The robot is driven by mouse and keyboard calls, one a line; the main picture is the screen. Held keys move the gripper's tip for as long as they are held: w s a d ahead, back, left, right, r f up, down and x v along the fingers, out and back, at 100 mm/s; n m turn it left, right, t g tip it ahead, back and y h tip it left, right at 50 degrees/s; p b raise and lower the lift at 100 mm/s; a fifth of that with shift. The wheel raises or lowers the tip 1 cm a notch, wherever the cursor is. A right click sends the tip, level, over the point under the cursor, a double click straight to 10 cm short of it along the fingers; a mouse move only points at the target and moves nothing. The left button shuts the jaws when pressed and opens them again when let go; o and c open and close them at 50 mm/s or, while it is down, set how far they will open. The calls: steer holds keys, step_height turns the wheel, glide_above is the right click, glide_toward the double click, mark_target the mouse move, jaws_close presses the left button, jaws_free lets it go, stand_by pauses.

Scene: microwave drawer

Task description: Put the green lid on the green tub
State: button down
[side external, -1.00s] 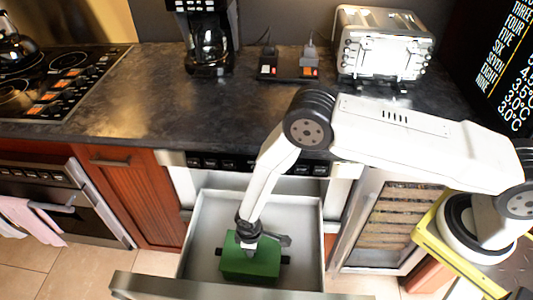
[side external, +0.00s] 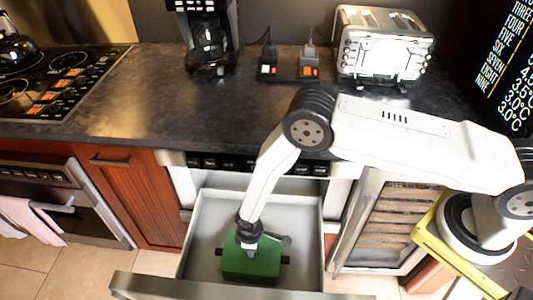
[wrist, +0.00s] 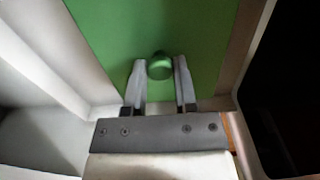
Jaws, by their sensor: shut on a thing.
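The green lid (wrist: 110,35) fills much of the wrist view, with its round green knob (wrist: 160,66) between my fingertips. My gripper (wrist: 160,78) is shut on this knob; in the side view my gripper (side external: 252,246) points down into the open drawer. There the green tub (side external: 248,272) stands on the drawer floor, with dark handles at its sides. The lid is directly over the tub, and I see no clear gap between them. Lid and tub are the same green, so I cannot tell whether the lid is fully seated. My wrist hides part of the lid's top.
The open drawer (side external: 199,226) has pale walls around the tub, with free floor behind it. The drawer's front panel (side external: 150,288) lies close in front. The dark counter (side external: 140,115) above holds a coffee maker (side external: 208,40) and a toaster (side external: 385,45).

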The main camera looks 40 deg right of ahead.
steer(key=shift+f, duration=0.35)
stand_by(1.4)
jaws_free()
stand_by(0.4)
steer(key=shift+r, duration=0.1)
steer(key=shift+r, duration=3.45)
